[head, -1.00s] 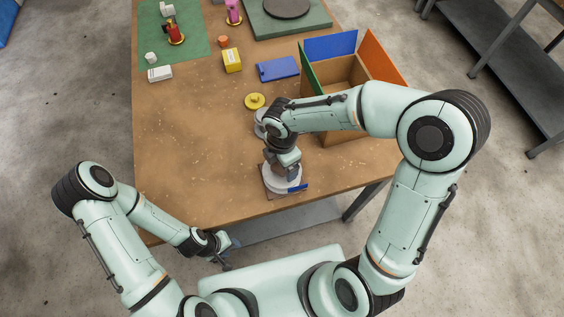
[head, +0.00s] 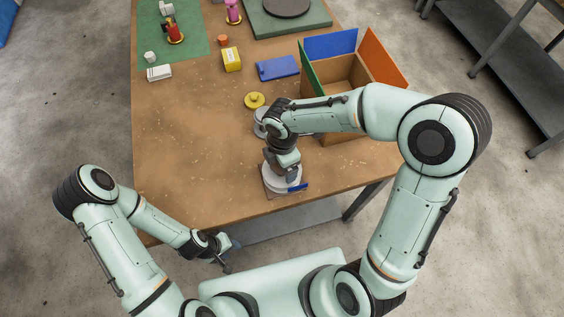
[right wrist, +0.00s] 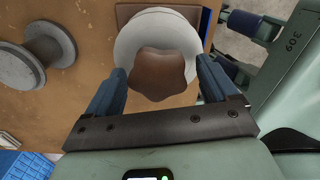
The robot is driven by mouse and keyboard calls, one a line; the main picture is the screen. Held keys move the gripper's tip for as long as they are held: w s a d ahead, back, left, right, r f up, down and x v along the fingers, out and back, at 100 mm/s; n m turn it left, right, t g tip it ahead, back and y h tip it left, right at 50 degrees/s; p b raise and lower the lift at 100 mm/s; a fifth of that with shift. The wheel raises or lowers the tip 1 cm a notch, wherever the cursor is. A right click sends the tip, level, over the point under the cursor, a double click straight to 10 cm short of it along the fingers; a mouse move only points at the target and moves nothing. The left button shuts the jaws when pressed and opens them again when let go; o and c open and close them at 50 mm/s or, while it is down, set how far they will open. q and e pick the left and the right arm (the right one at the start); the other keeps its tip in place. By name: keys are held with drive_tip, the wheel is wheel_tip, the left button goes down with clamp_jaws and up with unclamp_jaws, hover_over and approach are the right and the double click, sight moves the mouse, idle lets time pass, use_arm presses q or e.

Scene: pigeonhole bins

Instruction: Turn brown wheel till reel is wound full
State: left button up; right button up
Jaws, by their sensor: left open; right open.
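The brown lobed wheel (right wrist: 160,74) sits on a white round disc (right wrist: 132,38) in the right wrist view. In the head view the disc (head: 270,183) shows near the table's front edge, and the wheel is hidden under my right gripper (head: 284,170). In the right wrist view, the open blue fingers of my right gripper (right wrist: 160,86) stand on either side of the wheel; contact cannot be told. My left gripper (head: 228,254) is open, off the table's front edge.
A yellow round piece (head: 254,100), a blue flat box (head: 277,67) and a yellow block (head: 232,59) lie farther back. The table's left-front area (head: 185,170) is clear.

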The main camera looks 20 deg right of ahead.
drive_tip(key=shift+w+r+n, duration=0.1)
drive_tip(key=shift+r+n, duration=0.15)
drive_tip(key=shift+n, duration=0.25)
drive_tip(key=shift+f, duration=0.1)
use_arm(q)
drive_tip(key=shift+w+r, duration=0.35)
drive_tip(key=shift+w, duration=0.1)
use_arm(e)
drive_tip(key=c, duration=1.1)
use_arm(q)
drive_tip(key=shift+s+f, duration=0.1)
drive_tip(key=shift+s, duration=0.05)
use_arm(e)
drive_tip(key=shift+f, duration=0.1)
